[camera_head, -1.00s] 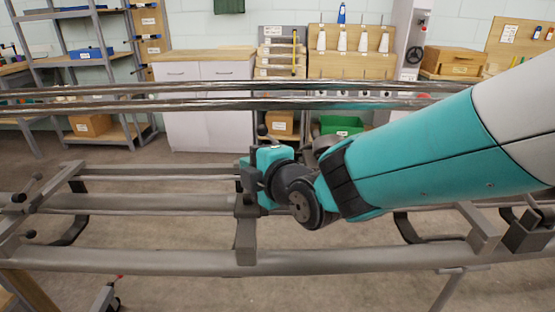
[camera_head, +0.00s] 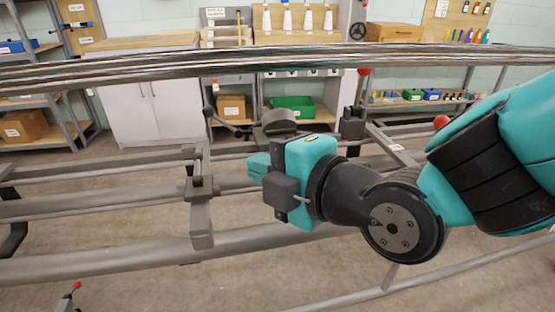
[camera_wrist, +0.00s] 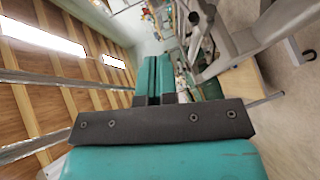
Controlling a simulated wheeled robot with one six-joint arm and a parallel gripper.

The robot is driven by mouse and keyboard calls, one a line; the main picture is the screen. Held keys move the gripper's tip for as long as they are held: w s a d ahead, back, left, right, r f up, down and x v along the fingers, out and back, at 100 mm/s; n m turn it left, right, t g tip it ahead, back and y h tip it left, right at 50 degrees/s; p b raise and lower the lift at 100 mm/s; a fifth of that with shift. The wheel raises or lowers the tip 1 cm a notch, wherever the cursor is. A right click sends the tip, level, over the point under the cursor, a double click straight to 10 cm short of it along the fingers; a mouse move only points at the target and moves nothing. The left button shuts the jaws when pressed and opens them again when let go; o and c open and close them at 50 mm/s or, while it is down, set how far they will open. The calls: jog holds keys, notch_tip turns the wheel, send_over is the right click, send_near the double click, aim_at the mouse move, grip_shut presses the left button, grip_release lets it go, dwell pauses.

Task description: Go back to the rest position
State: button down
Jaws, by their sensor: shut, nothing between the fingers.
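My gripper (camera_head: 258,166) is teal and dark grey. In the head view it stands right of centre, pointing left, above the grey frame rails and below the shiny warp strands (camera_head: 200,72). In the wrist view my gripper (camera_wrist: 153,75) shows its two teal fingers side by side, closed together with nothing between them. The fingertips seem clear of the rails, though the exact gap in depth cannot be told. The warp strands run across the whole head view.
A grey metal frame (camera_head: 130,254) with rails and a clamp block (camera_head: 201,215) spans the foreground. Behind are a white cabinet (camera_head: 150,105), a green bin (camera_head: 293,107), a cardboard box (camera_head: 231,106) and shelving (camera_head: 60,98). Open floor lies between the frame and cabinet.

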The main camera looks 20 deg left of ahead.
jog(key=shift+s+d, duration=0.1)
jog(key=shift+d, duration=0.1)
jog(key=d+f+m+g+h, duration=0.25)
jog(key=d+m+h, duration=0.25)
jog(key=d+m, duration=0.7)
jog(key=s+d+m+g+h, duration=0.5)
jog(key=s+d+m, duration=0.45)
jog(key=d, duration=0.45)
notch_tip(320, 180, up, 16)
jog(key=p, duration=1.6)
jog(key=shift+w+a+f, duration=0.2)
jog(key=shift+w, duration=0.25)
jog(key=shift+t, duration=0.25)
